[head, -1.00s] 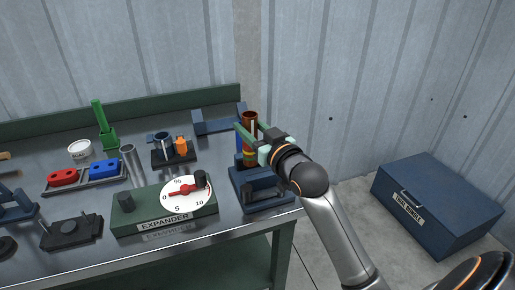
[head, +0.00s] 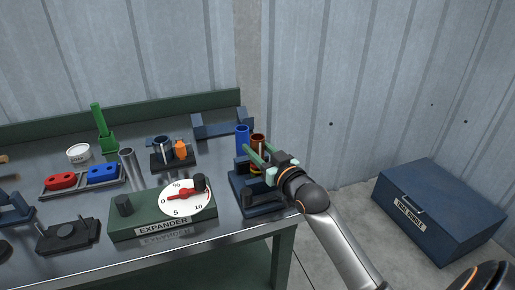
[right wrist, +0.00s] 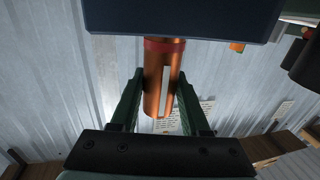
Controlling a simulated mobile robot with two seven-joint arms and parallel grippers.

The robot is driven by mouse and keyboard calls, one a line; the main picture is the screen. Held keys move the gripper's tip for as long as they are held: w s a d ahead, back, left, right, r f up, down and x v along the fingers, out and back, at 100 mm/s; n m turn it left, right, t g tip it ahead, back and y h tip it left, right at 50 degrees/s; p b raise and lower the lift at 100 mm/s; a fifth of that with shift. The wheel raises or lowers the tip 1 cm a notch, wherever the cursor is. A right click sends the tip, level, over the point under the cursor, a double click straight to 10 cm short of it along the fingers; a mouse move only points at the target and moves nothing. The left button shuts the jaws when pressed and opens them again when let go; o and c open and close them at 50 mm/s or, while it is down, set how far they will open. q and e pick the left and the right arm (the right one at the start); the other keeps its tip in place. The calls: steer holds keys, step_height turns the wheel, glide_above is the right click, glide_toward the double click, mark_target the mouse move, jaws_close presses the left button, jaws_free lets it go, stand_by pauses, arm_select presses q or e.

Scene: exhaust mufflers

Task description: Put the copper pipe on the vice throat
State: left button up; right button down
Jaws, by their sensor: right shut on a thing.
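The copper pipe (head: 258,139) stands roughly upright at the right end of the bench, its open top above my gripper. My right gripper (head: 262,158) is shut on it, with fingers on both sides. In the right wrist view the copper pipe (right wrist: 160,88) shows a red band and a pale stripe between my green fingers (right wrist: 160,100). The dark blue vice (head: 262,208) is below the gripper, and a blue block fills the top of the wrist view. My gripper hides the pipe's lower end in the head view, so I cannot tell whether it touches the vice. My left gripper is not in view.
A blue cylinder (head: 242,138) stands just left of the pipe. The green expander box (head: 163,215) with its dial is left of the vice. A blue bracket (head: 220,123) lies behind. A blue tool chest (head: 437,210) is on the floor at right.

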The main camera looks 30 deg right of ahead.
steer(key=shift+c, duration=1.9)
jaws_free()
steer(key=shift+r, duration=0.15)
steer(key=shift+s, duration=0.3)
steer(key=s, duration=1.1)
steer(key=shift+s+a, duration=0.2)
steer(key=shift+a, duration=0.05)
